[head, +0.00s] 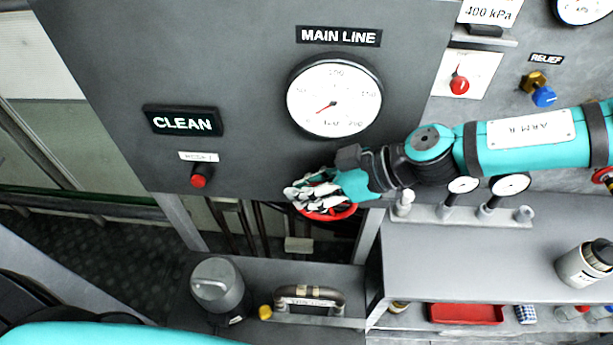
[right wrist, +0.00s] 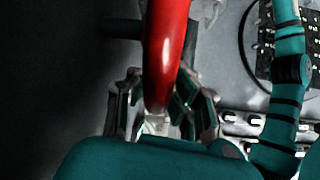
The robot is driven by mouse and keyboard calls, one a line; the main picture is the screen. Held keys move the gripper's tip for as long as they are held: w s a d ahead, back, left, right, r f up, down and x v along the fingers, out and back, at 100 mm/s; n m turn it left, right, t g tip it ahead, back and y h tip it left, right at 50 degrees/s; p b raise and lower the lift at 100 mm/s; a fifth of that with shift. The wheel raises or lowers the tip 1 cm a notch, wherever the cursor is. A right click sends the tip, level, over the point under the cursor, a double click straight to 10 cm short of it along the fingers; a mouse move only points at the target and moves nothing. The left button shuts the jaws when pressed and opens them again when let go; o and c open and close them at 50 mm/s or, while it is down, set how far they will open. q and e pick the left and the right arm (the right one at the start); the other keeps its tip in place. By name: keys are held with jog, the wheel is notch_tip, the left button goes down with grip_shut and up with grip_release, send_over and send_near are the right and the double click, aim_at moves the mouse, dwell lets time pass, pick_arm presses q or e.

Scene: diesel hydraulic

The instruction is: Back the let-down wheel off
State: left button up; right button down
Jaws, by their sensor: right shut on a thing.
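The let-down wheel is a red handwheel (head: 328,213) below the main line gauge, at the lower edge of the grey panel. My right gripper (head: 312,194) reaches in from the right and covers most of the wheel. In the right wrist view the red rim (right wrist: 165,50) runs down between the fingers of my right gripper (right wrist: 160,112), which is shut on it. The main line gauge (head: 334,98) has a white face and a red needle pointing to the lower left. My left gripper is not in view.
A red push button (head: 198,181) sits under the CLEAN sign (head: 182,121). Small gauges (head: 463,185) stand on the ledge under my right arm. A grey canister (head: 218,285) and a handle (head: 310,294) are below the panel. A bottle (head: 583,264) stands on the right shelf.

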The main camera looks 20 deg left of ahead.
jog(key=shift+w+r, duration=0.1)
jog(key=shift+w, duration=0.1)
jog(key=c, duration=1.2)
grip_release()
jog(key=shift+c, duration=0.2)
jog(key=v, duration=1.2)
